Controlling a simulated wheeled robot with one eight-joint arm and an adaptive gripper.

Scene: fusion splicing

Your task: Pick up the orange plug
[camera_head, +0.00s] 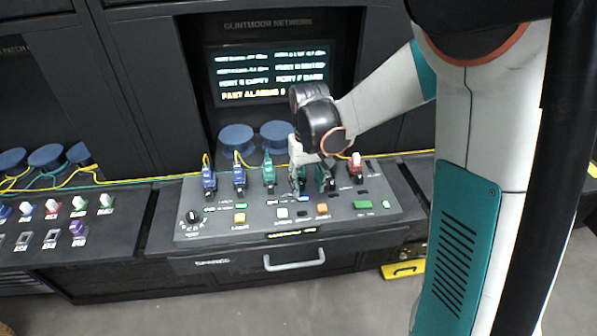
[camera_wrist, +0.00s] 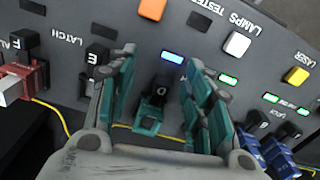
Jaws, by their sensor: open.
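I cannot make out a clearly orange plug in either view. A red plug with a white end (camera_head: 356,161) sits in the right-hand port of the console; it also shows at the left of the wrist view (camera_wrist: 22,80). A green plug (camera_head: 269,172) and two blue plugs (camera_head: 208,178) stand to the left. My gripper (camera_head: 307,182) is over the console's middle ports. In the wrist view its teal fingers (camera_wrist: 160,82) are apart, on either side of a black latch with a teal-green plug (camera_wrist: 147,126). Whether they touch it I cannot tell.
The sloped console (camera_head: 210,225) carries lit buttons and a knob (camera_head: 192,216). Yellow cables (camera_head: 130,183) run behind the plugs. A side panel (camera_head: 20,262) at the left holds several coloured connectors. A screen (camera_head: 271,73) stands behind, with blue round pieces (camera_head: 236,138) below it.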

